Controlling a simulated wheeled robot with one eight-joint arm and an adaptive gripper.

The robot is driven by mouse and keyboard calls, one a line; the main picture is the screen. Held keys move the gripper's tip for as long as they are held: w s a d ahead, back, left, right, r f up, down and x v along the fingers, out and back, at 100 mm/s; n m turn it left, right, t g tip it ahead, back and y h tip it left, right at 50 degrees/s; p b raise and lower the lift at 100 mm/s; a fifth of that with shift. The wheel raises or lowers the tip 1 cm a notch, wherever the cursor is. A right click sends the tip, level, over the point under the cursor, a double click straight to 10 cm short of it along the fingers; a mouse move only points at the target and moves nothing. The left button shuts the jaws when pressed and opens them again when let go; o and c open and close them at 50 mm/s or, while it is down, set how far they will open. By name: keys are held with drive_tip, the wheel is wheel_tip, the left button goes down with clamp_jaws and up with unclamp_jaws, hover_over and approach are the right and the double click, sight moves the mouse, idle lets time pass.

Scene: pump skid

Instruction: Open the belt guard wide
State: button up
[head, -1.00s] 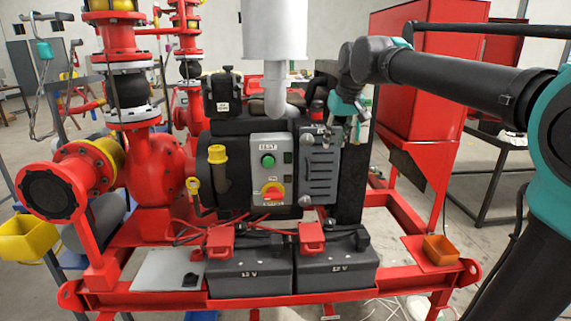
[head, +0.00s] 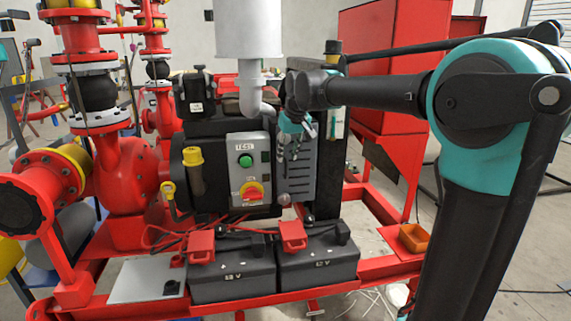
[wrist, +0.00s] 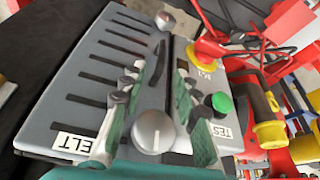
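The belt guard (head: 301,183) is a grey slotted cover on the front of the engine, right of the test panel, and it looks closed. In the wrist view the guard (wrist: 85,85) fills the left side, with a "BELT" label partly covered by my gripper. A dark bar-like handle (wrist: 157,72) runs along its edge, with round silver knobs (wrist: 153,132) near its ends. My gripper (wrist: 160,68) is open, its green-padded fingers on either side of the handle. Contact cannot be told. In the head view my gripper (head: 293,150) is in front of the guard's upper part.
The test panel (head: 249,170), with a green button and a red-yellow switch, stands close left of the guard. Two batteries (head: 318,262) with red terminal covers sit below. A silver exhaust pipe (head: 250,95) rises above. A red tank (head: 378,110) stands behind right.

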sight(286, 161)
drive_tip(key=shift+x, duration=2.35)
clamp_jaws()
